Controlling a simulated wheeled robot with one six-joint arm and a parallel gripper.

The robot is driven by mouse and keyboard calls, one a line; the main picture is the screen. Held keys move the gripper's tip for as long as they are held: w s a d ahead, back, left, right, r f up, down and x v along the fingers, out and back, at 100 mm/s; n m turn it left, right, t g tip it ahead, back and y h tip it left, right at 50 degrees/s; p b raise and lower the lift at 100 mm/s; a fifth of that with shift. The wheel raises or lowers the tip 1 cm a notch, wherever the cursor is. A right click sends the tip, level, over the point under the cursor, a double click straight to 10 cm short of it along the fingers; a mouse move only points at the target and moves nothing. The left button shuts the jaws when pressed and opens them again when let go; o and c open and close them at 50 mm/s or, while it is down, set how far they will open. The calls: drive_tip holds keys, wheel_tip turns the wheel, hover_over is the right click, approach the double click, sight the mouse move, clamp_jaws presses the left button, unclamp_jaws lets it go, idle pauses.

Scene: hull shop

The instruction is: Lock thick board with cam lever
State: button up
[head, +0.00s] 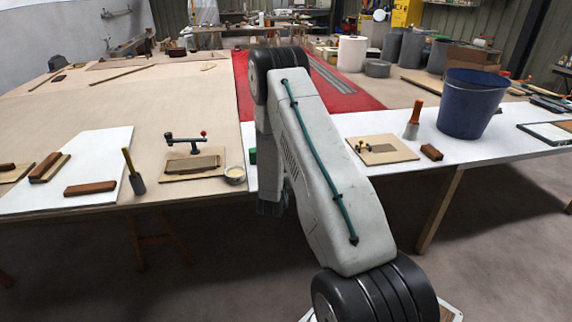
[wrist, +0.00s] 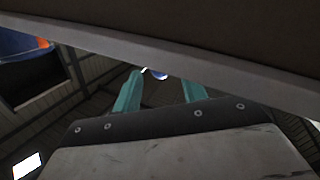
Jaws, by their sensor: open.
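A clamp with a dark lever and red ball knob (head: 186,138) stands on a light wooden base (head: 220,174) near the table's front edge, left of my arm. A flat brown board (head: 195,164) lies on that base under the lever; I cannot tell whether the lever presses on it. A second, smaller fixture (head: 365,147) sits on a wooden base (head: 405,153) to the right of my arm. My gripper (wrist: 160,92) is open, with two teal fingers apart and nothing between them. In the head view my arm mostly hides it, low by the table's front edge.
Dark-topped wooden blocks (head: 90,187) lie on a white sheet (head: 75,201) at the left. A blue bucket (head: 470,103) and orange-handled brush (head: 413,120) stand right. The table edge (wrist: 160,65) crosses close above my fingers.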

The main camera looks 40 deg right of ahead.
drive_tip(key=shift+v, duration=2.35)
drive_tip(key=c, duration=0.3)
drive_tip(key=shift+s+d, duration=0.3)
drive_tip(key=shift+d, duration=0.2)
drive_tip(key=c, duration=0.6)
drive_tip(key=shift+m+g+h, duration=0.7)
drive_tip(key=shift+m, duration=0.1)
drive_tip(key=s+d+r, duration=0.1)
drive_tip(key=d, duration=0.2)
drive_tip(key=s+d+r, duration=0.1)
drive_tip(key=s+d, duration=0.1)
drive_tip(key=d, duration=0.1)
drive_tip(key=s+d+r, duration=0.2)
drive_tip(key=d, duration=0.1)
drive_tip(key=shift+s, duration=0.1)
clamp_jaws()
drive_tip(key=s+d+r+n+t+y, duration=0.3)
drive_tip(key=s+r+n+t+y, duration=0.3)
drive_tip(key=y, duration=0.4)
drive_tip(key=a+f+n+y, duration=0.3)
drive_tip(key=a+f+y, duration=0.2)
drive_tip(key=a+y, duration=0.15)
drive_tip(key=shift+h, duration=0.45)
drive_tip(key=x, duration=0.8)
drive_tip(key=a+x, duration=0.1)
drive_tip(key=x, duration=0.3)
drive_tip(key=shift+w, duration=0.35)
